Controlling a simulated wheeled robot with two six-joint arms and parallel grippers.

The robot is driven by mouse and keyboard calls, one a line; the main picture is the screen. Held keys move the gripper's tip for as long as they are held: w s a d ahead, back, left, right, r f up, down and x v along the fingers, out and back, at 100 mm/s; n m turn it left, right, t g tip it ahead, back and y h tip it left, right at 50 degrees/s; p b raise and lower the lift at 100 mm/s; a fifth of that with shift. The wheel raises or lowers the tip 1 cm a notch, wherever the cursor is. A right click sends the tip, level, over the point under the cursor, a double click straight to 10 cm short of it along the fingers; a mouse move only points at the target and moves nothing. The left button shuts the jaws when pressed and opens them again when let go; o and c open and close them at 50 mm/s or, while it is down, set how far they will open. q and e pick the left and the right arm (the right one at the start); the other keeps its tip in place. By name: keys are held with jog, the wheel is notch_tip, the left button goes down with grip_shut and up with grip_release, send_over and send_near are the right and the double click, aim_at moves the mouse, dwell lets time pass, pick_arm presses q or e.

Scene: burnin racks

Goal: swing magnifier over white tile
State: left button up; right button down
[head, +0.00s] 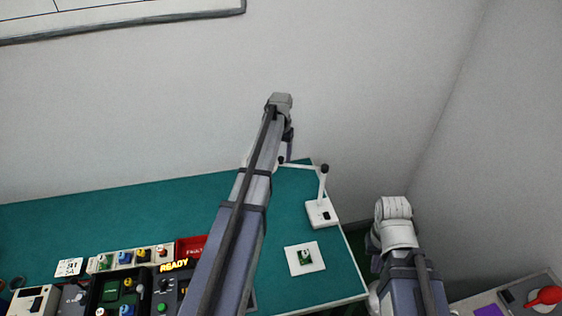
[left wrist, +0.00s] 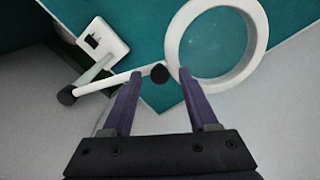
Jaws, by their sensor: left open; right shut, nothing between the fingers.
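The magnifier has a white base (head: 321,214) at the right of the green table, with an upright post and a thin white arm (head: 300,166) reaching left. Its white ring and clear lens are mostly hidden behind my left arm in the head view; the ring (left wrist: 253,62) shows in the left wrist view. My left gripper (head: 287,155) is open, its purple fingers on either side of the black knob (left wrist: 158,73) beside the ring. The white tile (head: 291,261) lies near the table's front right, with a small green board on it. My right gripper's fingers are hidden; only that arm shows.
A red bin (head: 190,248), a row of small coloured parts and dark equipment with a READY sign (head: 174,265) stand at the front left. The table's back left is clear. A side surface with a red object (head: 546,296) is at the lower right.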

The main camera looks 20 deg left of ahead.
pick_arm(q)
jog(key=shift+f, duration=0.15)
jog(key=shift+c, duration=0.2)
grip_shut()
dwell(1.2)
